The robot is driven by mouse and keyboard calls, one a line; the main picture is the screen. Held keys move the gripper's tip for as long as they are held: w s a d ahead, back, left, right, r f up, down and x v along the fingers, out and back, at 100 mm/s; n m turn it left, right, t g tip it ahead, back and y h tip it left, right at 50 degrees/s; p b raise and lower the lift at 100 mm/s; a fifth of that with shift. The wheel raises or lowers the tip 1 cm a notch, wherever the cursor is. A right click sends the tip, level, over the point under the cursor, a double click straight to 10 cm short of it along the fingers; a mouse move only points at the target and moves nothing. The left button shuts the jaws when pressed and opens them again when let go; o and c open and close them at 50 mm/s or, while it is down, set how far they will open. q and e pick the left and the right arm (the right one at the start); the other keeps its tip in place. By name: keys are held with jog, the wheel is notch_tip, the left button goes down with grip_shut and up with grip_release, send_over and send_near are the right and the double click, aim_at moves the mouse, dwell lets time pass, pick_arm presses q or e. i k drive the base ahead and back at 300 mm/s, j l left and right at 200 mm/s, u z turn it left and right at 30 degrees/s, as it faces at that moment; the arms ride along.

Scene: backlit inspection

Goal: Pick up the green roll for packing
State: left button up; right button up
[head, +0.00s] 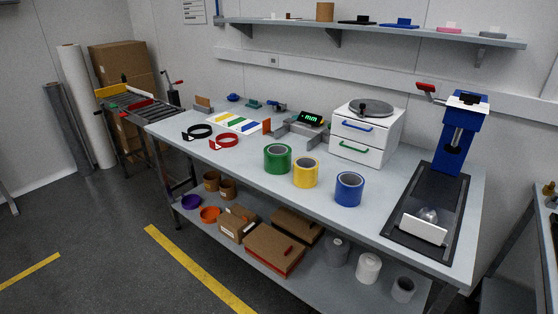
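The green roll (277,158) stands upright on the grey workbench (240,164), left of a yellow roll (305,172) and a blue roll (349,189). Its open core faces up, and its top and front side show unobstructed. A small gap seems to separate it from the yellow roll. Neither of my grippers is in the head view, and nothing is holding the green roll.
A white drawer unit (355,141) stands behind the rolls. A lower shelf (265,263) holds boxes and rolls. Bench surface in front of the green roll is clear.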

aim_at(277, 156)
jog(key=i+j+z, duration=0.15)
jog(key=z, duration=0.3)
jog(key=i+j+z, duration=0.25)
jog(key=z, duration=0.2)
jog(key=i+j+z, duration=0.1)
jog(key=j, duration=0.25)
jog(key=i+j+z, duration=0.1)
jog(key=j, duration=0.25)
jog(key=i+j, duration=0.25)
jog(key=j, duration=0.15)
jog(key=l+z, duration=0.05)
